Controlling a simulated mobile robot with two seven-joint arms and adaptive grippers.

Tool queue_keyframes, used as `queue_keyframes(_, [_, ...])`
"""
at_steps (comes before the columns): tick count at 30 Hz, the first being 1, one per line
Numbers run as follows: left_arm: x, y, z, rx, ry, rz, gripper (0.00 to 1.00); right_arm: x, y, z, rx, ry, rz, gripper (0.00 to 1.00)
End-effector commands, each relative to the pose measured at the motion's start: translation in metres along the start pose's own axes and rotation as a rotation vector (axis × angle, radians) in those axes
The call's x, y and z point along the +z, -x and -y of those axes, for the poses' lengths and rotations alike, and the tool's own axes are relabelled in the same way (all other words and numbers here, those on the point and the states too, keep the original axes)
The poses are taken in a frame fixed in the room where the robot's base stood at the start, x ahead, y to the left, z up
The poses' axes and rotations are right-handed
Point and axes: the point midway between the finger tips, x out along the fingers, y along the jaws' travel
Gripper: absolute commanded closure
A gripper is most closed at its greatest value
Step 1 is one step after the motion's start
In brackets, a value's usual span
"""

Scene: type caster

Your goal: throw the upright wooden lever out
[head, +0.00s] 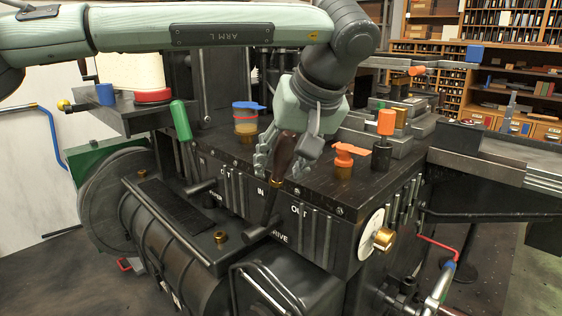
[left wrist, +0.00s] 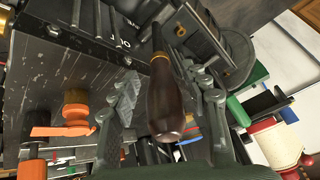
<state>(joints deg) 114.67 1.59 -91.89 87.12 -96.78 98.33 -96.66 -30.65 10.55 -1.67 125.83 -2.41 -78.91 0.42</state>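The lever has a dark brown wooden handle (head: 284,158) with a brass collar. It stands nearly upright on the front of the black machine, between the "IN" and "OUT" marks and above "DRIVE". In the left wrist view the handle (left wrist: 166,100) points toward the camera. My left gripper (head: 285,162) is at the handle from above. In the left wrist view its two fingers (left wrist: 166,88) stand apart on either side of the handle, with visible gaps. It is open around the handle. My right gripper is not in view.
A green-handled lever (head: 181,121) stands to the left. An orange wing knob (head: 349,150) and an orange-capped post (head: 385,124) stand to the right on the machine top. A jar with a blue lid (head: 246,120) stands behind. A white dial (head: 371,234) is on the right side.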

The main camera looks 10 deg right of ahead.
Motion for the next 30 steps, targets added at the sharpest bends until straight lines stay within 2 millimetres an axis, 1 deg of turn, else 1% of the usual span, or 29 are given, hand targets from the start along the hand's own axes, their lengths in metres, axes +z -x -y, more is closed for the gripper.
queue_keyframes(7, [-0.001, 0.001, 0.001, -0.001, 0.003, -0.001, 0.53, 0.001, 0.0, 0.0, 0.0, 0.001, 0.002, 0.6])
queue_keyframes(11, [-0.002, 0.01, 0.001, 0.0, 0.004, -0.003, 0.53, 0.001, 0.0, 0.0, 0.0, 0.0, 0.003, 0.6])
queue_keyframes(14, [-0.002, 0.026, 0.001, 0.0, 0.003, -0.005, 0.53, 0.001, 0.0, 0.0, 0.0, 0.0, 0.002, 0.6])
queue_keyframes(21, [-0.002, 0.078, 0.0, 0.001, 0.003, -0.004, 0.53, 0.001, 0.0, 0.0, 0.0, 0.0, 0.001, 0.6])
queue_keyframes(24, [-0.001, 0.096, 0.0, 0.0, 0.002, -0.003, 0.53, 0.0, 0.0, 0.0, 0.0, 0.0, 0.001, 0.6])
queue_keyframes(27, [-0.001, 0.109, 0.0, 0.0, 0.003, -0.002, 0.53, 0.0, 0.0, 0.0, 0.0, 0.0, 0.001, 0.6])
queue_keyframes(30, [-0.001, 0.117, 0.001, -0.001, 0.002, -0.001, 0.53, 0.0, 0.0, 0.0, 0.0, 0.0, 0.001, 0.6])
